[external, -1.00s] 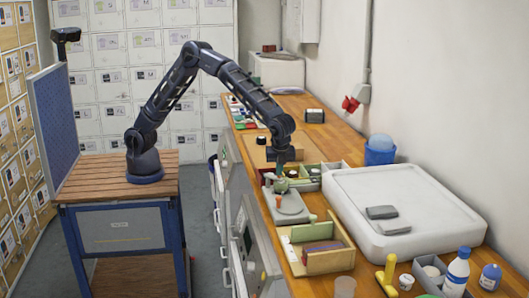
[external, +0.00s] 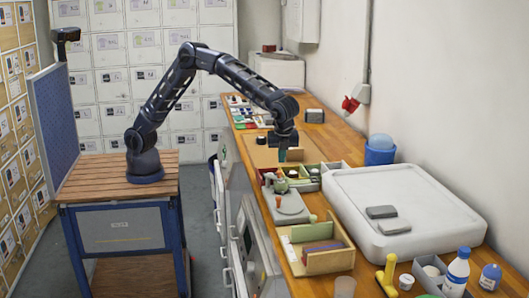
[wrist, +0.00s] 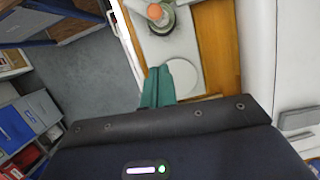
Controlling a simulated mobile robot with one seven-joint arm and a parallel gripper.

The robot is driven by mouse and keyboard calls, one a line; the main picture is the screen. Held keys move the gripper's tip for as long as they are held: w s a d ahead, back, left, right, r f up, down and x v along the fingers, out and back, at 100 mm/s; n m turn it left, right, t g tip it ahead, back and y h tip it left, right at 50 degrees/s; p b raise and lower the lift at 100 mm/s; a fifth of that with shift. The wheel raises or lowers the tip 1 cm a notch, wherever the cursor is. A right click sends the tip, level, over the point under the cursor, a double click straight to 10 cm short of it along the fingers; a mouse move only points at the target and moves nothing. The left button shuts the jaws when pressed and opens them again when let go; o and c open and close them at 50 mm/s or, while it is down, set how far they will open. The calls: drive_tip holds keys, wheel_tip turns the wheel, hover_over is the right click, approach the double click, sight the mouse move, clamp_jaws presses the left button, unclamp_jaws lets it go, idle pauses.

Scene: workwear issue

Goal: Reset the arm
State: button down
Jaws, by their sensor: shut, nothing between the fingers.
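My arm reaches from its wooden-topped cart (external: 110,178) over to the workbench. My gripper (external: 282,157) points down above the bench, just behind the grey press-like device (external: 290,207). Its green fingers are shut and empty, apart from the things below. In the wrist view the shut fingers (wrist: 157,92) show beside a white round disc (wrist: 184,76). The device also shows at the top of the wrist view, with an orange round part (wrist: 154,12).
Compartment boxes (external: 312,177) stand close below and right of the gripper. A large white slab-like case (external: 400,195), an open wooden box (external: 328,262), a blue bucket (external: 380,155) and bottles (external: 457,268) occupy the bench. The space above the bench is clear.

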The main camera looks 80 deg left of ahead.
drive_tip(key=shift+v, duration=1.25)
